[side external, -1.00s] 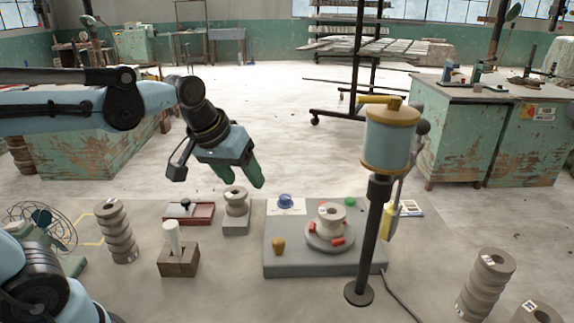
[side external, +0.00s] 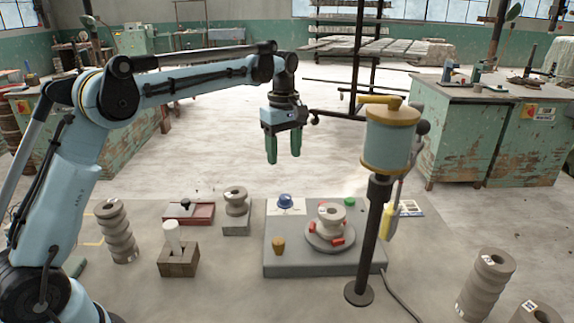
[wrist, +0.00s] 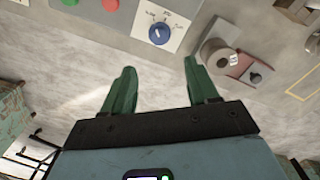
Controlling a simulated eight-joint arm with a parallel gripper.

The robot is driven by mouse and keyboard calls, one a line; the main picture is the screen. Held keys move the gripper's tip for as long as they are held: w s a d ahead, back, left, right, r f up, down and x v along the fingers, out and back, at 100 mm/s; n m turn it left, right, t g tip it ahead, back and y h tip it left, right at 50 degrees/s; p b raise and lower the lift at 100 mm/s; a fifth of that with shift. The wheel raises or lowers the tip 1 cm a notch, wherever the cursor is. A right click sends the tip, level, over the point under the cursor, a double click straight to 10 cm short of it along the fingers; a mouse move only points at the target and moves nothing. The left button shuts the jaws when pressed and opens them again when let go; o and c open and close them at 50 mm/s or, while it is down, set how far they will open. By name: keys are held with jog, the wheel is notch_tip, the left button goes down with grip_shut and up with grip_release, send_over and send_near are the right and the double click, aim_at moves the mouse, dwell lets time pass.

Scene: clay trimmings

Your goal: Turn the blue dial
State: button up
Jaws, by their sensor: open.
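The blue dial (side external: 285,201) sits on a white plate at the back left of the grey machine base (side external: 310,266). In the wrist view the dial (wrist: 159,33) shows on its marked white plate, beyond and between my fingertips. My gripper (side external: 283,160) points down with its green fingers apart and empty, well above the dial and apart from it. The wrist view also shows the open gripper (wrist: 160,75).
A grey clay piece (side external: 332,217) with red blocks around it sits on the machine's round plate. A tall stand with a blue canister (side external: 391,135) rises at the front right. A clay spool (side external: 236,198) and a red tray (side external: 190,214) stand left of the machine.

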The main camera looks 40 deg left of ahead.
aim_at(285, 196)
notch_tip(285, 196, down, 12)
jog(key=shift+f, duration=0.15)
dwell(0.5)
jog(key=c, duration=1)
